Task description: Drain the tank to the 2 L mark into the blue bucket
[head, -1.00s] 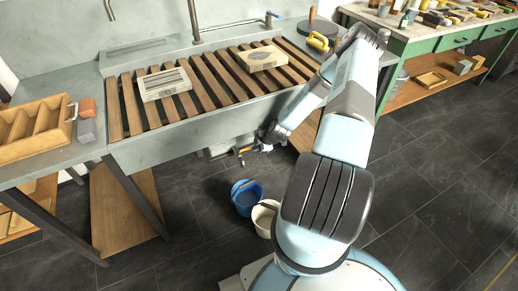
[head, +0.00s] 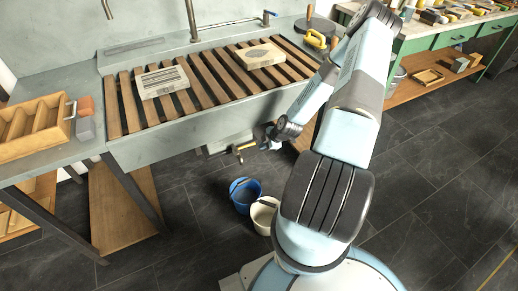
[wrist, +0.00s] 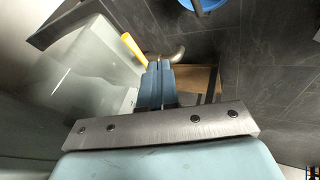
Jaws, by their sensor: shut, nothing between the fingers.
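The tank (wrist: 95,75) is a pale translucent box at the left of the wrist view. In the head view the sink front and my arm largely hide it. A yellow handle (wrist: 133,48) and a bent metal spout (wrist: 174,56) show just beyond my gripper (wrist: 158,68), which is shut and empty. In the wrist view the handle is close to the fingertips; I cannot tell whether they touch. The handle also shows in the head view (head: 245,147). The blue bucket (head: 245,194) stands on the floor below. The 2 L mark and liquid level cannot be made out.
A cream bucket (head: 264,215) stands beside the blue one, close to my base. The slatted sink (head: 205,85) overhangs the tank area and holds two blocks. A wooden shelf (head: 120,205) is at the left. The dark floor (head: 430,180) at the right is clear.

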